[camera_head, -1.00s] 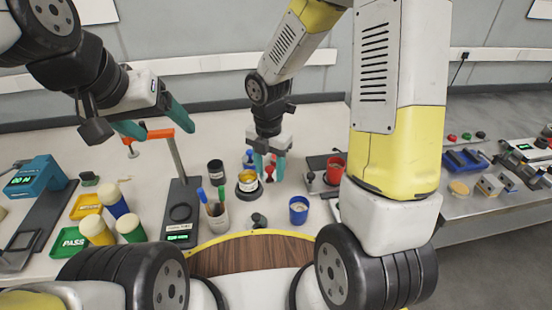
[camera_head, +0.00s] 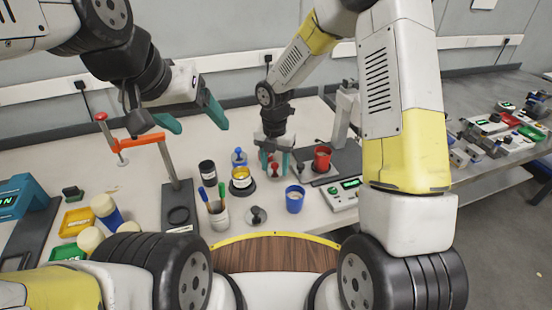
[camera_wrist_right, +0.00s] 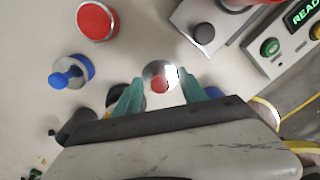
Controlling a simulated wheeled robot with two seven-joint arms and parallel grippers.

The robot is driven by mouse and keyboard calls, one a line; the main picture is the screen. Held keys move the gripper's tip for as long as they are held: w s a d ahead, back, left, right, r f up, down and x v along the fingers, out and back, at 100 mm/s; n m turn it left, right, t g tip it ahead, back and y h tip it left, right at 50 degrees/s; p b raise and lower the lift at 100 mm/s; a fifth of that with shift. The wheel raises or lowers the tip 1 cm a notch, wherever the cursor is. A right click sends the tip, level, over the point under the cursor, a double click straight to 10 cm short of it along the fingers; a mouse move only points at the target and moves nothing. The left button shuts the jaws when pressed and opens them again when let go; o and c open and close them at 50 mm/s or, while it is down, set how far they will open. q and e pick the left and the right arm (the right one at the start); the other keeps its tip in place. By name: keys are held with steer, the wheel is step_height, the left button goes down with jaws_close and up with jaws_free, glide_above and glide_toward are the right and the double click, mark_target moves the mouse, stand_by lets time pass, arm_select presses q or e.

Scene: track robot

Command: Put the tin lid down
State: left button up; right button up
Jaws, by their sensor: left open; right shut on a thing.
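My right gripper (camera_head: 274,165) is shut on a tin lid, a silver disc with a red knob (camera_wrist_right: 160,84), between its teal fingertips in the right wrist view. In the head view it is low over the white table, right of the open yellow-banded tin (camera_head: 241,180). I cannot tell whether the lid touches the table.
A dark-knobbed piece (camera_head: 257,215), blue cup (camera_head: 295,198) and pen cup (camera_head: 218,215) stand in front. A red round piece (camera_wrist_right: 97,20) lies beyond my right gripper.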

mark_target(275, 173)
steer(key=shift+f, duration=1.9)
steer(key=shift+f, duration=0.15)
steer(key=o, duration=1.3)
